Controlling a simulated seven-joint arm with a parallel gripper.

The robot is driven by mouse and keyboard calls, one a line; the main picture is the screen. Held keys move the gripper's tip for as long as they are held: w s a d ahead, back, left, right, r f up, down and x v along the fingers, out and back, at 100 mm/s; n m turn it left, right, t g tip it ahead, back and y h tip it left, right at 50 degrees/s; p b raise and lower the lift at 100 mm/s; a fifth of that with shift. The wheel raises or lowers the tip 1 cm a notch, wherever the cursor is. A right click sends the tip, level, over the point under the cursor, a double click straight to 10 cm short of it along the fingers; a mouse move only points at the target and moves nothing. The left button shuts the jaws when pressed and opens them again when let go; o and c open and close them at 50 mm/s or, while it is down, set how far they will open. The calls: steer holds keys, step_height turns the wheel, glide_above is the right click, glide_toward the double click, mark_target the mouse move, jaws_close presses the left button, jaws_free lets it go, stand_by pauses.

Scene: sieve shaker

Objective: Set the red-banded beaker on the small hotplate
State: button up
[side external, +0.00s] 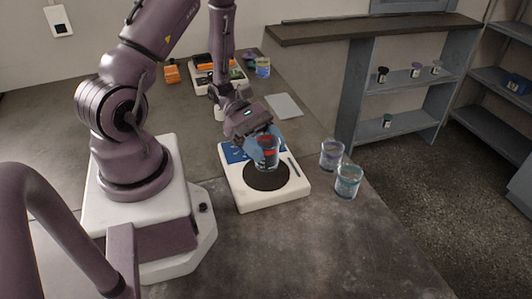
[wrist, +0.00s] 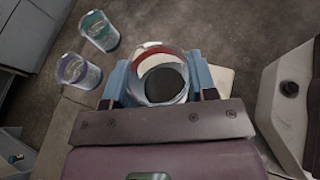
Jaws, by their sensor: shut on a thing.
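The red-banded beaker (side external: 267,152) is a clear glass with a red band near its top. My gripper (side external: 262,148) is shut on it and holds it upright, or nearly so, over the small hotplate (side external: 293,191). The hotplate has a white body and a round black plate (side external: 267,179). In the wrist view the beaker (wrist: 158,50) sits between the blue fingers of my gripper (wrist: 160,82), and the dark plate shows through it. I cannot tell whether the beaker's base touches the plate.
A purple-banded beaker (side external: 331,155) and a teal-banded beaker (side external: 348,182) stand right of the hotplate near the table edge. Another device (side external: 205,76), an orange item (side external: 171,72) and more beakers (side external: 262,68) are at the back. The table in front of the hotplate is clear.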

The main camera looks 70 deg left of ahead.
steer(key=shift+f, duration=1.15)
steer(key=o, duration=1)
steer(key=shift+c, duration=0.2)
